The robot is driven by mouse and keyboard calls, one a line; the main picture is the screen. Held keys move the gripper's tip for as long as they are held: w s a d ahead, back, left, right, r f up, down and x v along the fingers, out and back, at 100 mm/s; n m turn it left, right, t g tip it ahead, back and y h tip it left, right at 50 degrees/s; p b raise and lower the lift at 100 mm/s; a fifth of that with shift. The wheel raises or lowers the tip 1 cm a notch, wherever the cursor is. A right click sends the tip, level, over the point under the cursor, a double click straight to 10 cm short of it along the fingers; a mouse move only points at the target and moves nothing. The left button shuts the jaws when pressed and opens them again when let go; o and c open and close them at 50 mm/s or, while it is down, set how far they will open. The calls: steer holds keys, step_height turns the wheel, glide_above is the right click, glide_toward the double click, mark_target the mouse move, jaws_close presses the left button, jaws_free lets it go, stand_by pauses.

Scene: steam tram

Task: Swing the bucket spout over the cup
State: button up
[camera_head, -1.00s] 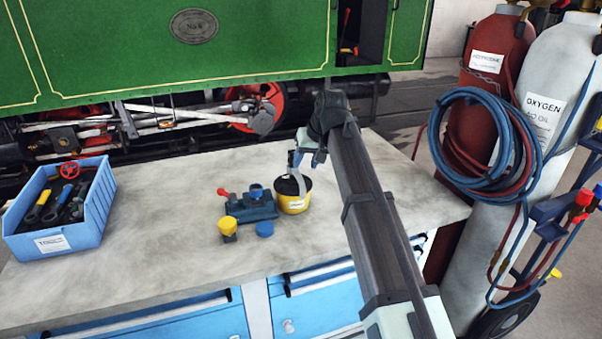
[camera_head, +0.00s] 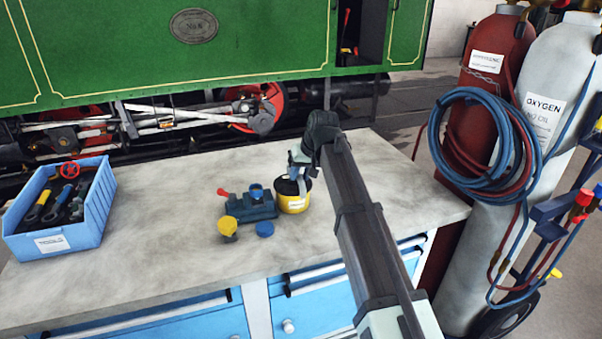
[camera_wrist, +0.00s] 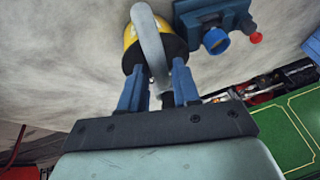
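The yellow bucket (camera_head: 293,204) stands on the bench with dark contents or a dark inside. A grey curved strip (camera_wrist: 149,40), its spout or handle, rises from it in the wrist view. My gripper (camera_head: 297,176) is low over the bucket. In the wrist view its two blue fingers (camera_wrist: 158,72) are apart, one on each side of the strip, with narrow gaps showing. The bucket also shows beyond the fingertips (camera_wrist: 174,45). No plain cup can be made out; a small yellow-topped piece (camera_head: 228,225) stands left of the bucket.
A blue vise-like fixture (camera_head: 257,207) with a red-tipped lever stands close left of the bucket. A blue cap (camera_head: 265,229) lies in front. A blue tool bin (camera_head: 85,222) is at the bench's left. Gas cylinders (camera_head: 505,220) stand right, a green tram (camera_head: 130,50) behind.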

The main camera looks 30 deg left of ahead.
jaws_close()
steer(key=shift+s+a, duration=0.1)
stand_by(0.4)
steer(key=a+m+t+h, duration=0.2)
steer(key=a+m+h, duration=0.4)
steer(key=a+m, duration=0.6)
steer(key=shift+w+a+m+t+h, duration=0.15)
steer(key=shift+w+m+t+h, duration=0.15)
steer(key=shift+m, duration=2.7)
steer(key=shift+o, duration=1.6)
jaws_free()
